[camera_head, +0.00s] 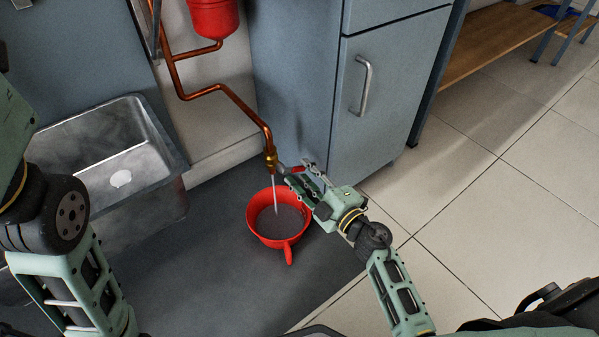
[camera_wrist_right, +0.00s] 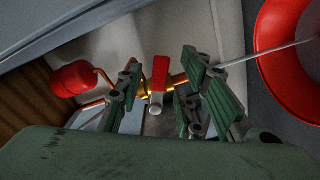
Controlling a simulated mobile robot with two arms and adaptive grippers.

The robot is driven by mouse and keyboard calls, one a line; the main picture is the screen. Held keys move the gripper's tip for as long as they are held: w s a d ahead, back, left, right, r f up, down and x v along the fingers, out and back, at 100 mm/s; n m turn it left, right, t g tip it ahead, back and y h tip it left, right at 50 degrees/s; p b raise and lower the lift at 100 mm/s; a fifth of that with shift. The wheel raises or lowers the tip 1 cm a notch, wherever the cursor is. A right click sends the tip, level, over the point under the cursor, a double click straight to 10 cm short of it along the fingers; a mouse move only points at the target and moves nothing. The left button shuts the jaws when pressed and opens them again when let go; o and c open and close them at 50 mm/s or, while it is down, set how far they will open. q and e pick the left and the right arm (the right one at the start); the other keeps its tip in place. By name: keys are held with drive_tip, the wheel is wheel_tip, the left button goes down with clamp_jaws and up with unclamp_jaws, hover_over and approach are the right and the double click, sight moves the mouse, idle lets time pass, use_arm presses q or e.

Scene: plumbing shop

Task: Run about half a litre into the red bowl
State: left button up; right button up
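The red bowl (camera_head: 252,228) stands upright on the dark mat below the tap, its handle pointing to the front. A thin stream of water (camera_head: 275,195) runs from the brass tap (camera_head: 270,158) into it. Grey shows inside, but I cannot read the water level. The bowl (camera_wrist_right: 268,45) and stream also show in the right wrist view. My right gripper (camera_head: 299,175) is at the tap, beside the bowl's rim. In the wrist view its fingers (camera_wrist_right: 160,97) stand apart on either side of the red tap lever (camera_wrist_right: 160,73), with gaps visible. My left gripper is out of view.
A copper pipe (camera_head: 228,92) runs down to the tap from below a red tank (camera_head: 213,17). A metal sink (camera_head: 100,140) is at the left. A grey-blue cabinet (camera_head: 385,95) stands behind my right gripper. The dark mat (camera_head: 215,285) is clear in front; tiled floor is open at the right.

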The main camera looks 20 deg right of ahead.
drive_tip(key=shift+x, duration=1.3)
clamp_jaws()
